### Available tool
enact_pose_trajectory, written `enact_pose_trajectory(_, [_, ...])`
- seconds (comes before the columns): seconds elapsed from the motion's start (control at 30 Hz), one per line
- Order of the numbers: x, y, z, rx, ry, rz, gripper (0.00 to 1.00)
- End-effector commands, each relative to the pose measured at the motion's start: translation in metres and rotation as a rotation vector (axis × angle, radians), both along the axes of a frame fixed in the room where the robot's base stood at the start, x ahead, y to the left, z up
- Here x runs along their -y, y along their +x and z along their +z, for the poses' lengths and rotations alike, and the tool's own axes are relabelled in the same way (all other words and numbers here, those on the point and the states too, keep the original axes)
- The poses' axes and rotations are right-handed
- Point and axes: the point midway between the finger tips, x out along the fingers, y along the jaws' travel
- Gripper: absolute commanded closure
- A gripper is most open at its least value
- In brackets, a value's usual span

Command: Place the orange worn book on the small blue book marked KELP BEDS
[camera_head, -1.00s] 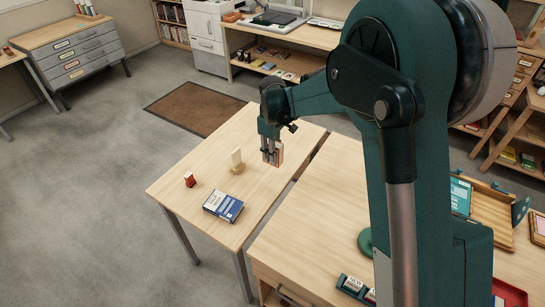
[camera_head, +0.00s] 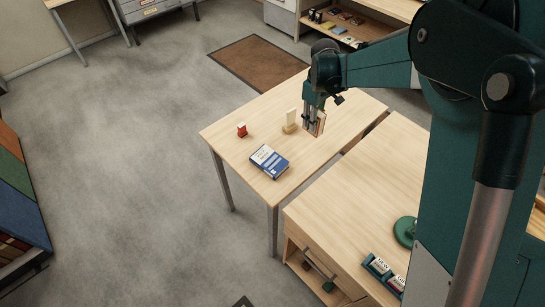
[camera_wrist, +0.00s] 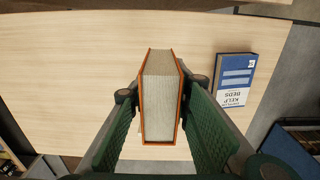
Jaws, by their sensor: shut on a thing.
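The orange book (camera_wrist: 160,95) is between the two green fingers of my gripper (camera_wrist: 158,135) in the wrist view, its pale page edges facing the camera. My gripper (camera_head: 313,122) is shut on it, and the book (camera_head: 320,124) stands upright in the fingers over the table in the head view. I cannot tell how high it is above the tabletop. The small blue book marked KELP BEDS (camera_head: 269,162) lies flat near the table's front edge, to the lower left of my gripper. It also lies right of the held book in the wrist view (camera_wrist: 236,76).
On the light wooden table (camera_head: 235,126) stand a small red object (camera_head: 242,130) and a pale upright card on a wooden base (camera_head: 290,122). A second wooden desk (camera_head: 350,205) adjoins on the right across a narrow gap. The tabletop around the blue book is clear.

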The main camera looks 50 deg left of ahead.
Motion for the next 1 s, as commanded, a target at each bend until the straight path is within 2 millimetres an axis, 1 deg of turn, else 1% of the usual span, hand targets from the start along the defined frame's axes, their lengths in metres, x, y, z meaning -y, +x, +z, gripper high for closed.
enact_pose_trajectory(0.03, [-0.006,-0.015,0.003,0.0,0.0,0.004,0.94])
enact_pose_trajectory(0.3, [-0.033,-0.094,0.014,0.001,0.0,0.002,0.94])
enact_pose_trajectory(0.4, [-0.041,-0.121,0.017,0.001,0.0,0.0,0.94])
enact_pose_trajectory(0.5, [-0.046,-0.145,0.02,0.001,0.0,-0.001,0.94])
enact_pose_trajectory(0.6, [-0.05,-0.163,0.022,0.001,0.0,-0.003,0.94])
enact_pose_trajectory(0.73, [-0.052,-0.178,0.024,0.001,0.0,-0.005,0.94])
enact_pose_trajectory(0.83, [-0.053,-0.183,0.025,0.001,0.0,-0.006,0.94])
enact_pose_trajectory(1.0, [-0.053,-0.184,0.025,0.001,0.0,-0.007,0.94])
